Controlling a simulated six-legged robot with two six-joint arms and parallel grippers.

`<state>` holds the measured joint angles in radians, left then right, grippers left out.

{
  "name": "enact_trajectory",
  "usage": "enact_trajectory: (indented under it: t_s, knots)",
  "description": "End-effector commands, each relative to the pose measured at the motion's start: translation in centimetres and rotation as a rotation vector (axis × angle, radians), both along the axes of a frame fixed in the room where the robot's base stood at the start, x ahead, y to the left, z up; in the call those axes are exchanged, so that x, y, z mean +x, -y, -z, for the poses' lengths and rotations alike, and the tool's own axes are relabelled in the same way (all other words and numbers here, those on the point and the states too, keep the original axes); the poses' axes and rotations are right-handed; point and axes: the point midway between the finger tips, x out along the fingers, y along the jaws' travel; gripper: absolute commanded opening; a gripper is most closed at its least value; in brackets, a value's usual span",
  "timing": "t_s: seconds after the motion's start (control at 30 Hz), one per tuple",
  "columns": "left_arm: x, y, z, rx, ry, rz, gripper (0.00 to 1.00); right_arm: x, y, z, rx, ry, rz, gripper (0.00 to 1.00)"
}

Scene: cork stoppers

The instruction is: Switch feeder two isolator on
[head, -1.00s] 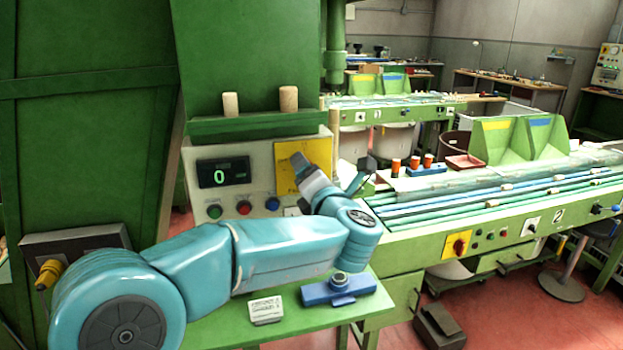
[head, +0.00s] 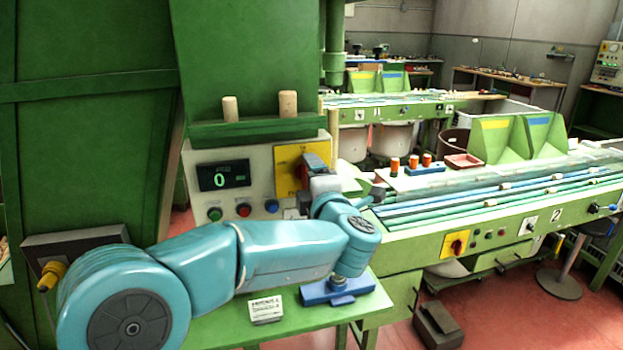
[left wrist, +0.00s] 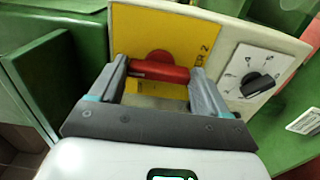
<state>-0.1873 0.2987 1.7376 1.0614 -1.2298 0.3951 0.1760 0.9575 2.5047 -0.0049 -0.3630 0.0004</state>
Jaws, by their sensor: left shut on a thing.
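The feeder two isolator's yellow plate (head: 288,157) is on the pale control panel, and the left wrist view (left wrist: 205,42) shows it ending in "R 2". Its red handle (left wrist: 158,71) lies crosswise on a red round hub (left wrist: 160,57). My left gripper (left wrist: 160,76) is shut on this handle, one finger at each end. In the head view my left gripper (head: 317,177) is at the right side of the yellow plate and covers part of it. My right gripper does not show.
A black rotary knob (left wrist: 257,85) on a white dial is right of the plate. A lit display (head: 223,175) and green, red and blue buttons (head: 243,210) are at left. Below, a green shelf (head: 215,330) holds a small card (head: 265,307) and a blue fixture (head: 338,291).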

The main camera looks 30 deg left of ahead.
Motion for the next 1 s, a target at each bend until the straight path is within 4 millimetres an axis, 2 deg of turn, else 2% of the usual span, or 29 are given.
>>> enact_trajectory:
  t_s: [0.47, 0.5, 0.57, 0.83, 1.0]
  knots:
    - [0.0, -0.1, 0.1, 0.010, -0.014, -0.002, 0.46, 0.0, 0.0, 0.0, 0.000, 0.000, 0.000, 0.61]
    - [0.0, -0.1, 0.1, 0.010, -0.014, -0.002, 0.83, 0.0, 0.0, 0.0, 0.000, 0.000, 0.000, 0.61]
    - [0.0, 0.0, 0.1, 0.010, -0.013, -0.002, 1.00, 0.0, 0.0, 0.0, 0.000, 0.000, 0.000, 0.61]
    - [-0.1, 0.2, 0.1, 0.009, -0.011, 0.000, 1.00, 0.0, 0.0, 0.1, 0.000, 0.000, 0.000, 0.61]
    - [-1.6, 2.0, 0.3, 0.008, -0.010, 0.004, 1.00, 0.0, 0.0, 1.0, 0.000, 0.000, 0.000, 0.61]
